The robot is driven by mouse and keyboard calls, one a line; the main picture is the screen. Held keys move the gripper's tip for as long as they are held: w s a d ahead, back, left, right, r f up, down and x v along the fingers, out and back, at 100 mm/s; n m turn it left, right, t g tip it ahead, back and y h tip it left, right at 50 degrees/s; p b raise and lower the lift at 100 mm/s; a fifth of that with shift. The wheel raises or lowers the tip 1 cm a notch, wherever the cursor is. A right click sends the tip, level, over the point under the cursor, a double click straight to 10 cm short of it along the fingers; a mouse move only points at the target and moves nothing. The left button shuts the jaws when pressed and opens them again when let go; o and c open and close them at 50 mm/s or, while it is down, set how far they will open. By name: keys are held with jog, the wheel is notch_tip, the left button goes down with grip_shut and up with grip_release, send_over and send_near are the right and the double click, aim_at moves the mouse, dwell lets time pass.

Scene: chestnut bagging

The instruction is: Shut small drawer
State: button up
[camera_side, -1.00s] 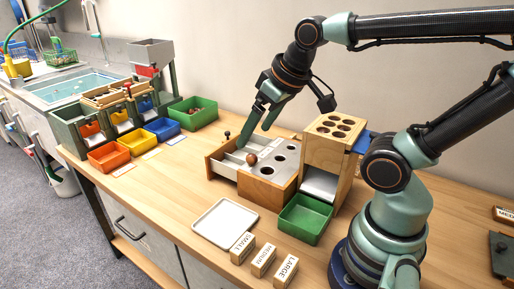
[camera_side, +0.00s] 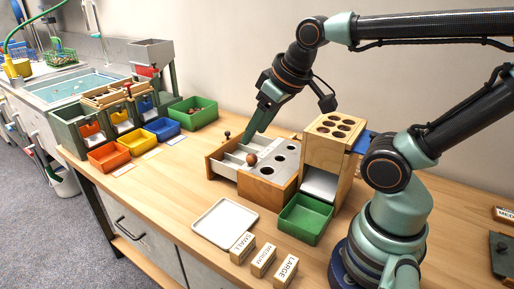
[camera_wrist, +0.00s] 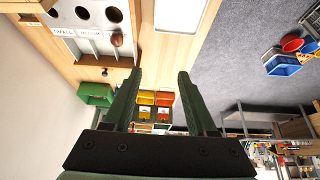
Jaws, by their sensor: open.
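The wooden sorting box (camera_side: 268,190) has a grey top with round holes, and its pulled-out drawer section (camera_side: 223,165) extends left with white compartments. Labels reading SMALL and MEDIUM show on the box top (camera_wrist: 85,33) in the wrist view. A dark knob (camera_side: 227,134) stands at the far left end of the drawers; a knob also shows in the wrist view (camera_wrist: 104,72). A brown chestnut (camera_side: 251,159) rests by the box's top edge. My gripper (camera_side: 247,137) is open and empty, its fingertips low at the far side of the open drawers. Whether they touch is unclear.
A wooden tower (camera_side: 328,150) with a green tray (camera_side: 305,222) stands right of the box. A white tray (camera_side: 225,222) and label blocks (camera_side: 263,260) lie in front. Coloured bins (camera_side: 109,157) stand to the left. Bare tabletop lies left of the drawers.

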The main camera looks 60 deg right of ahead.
jog(key=shift+w+d+r+m, duration=0.15)
jog(key=shift+w+d+r, duration=0.15)
jog(key=shift+w, duration=0.3)
jog(key=shift+w+d+r+m, duration=0.2)
jog(key=shift+w+r, duration=0.15)
jog(key=shift+w, duration=0.2)
grip_shut()
jog(key=w+d+r+m, duration=0.2)
jog(key=w+d, duration=0.5)
jog(key=w, duration=0.5)
jog(key=w+d+f+m+g+h, duration=0.1)
jog(key=w+d+f+m+g, duration=0.15)
jog(key=w+d+f, duration=0.6)
jog(key=d+x, duration=0.1)
jog(key=x, duration=0.7)
jog(key=shift+s+f+t, duration=0.2)
jog(key=shift+f+t, duration=0.15)
jog(key=shift+f, duration=0.05)
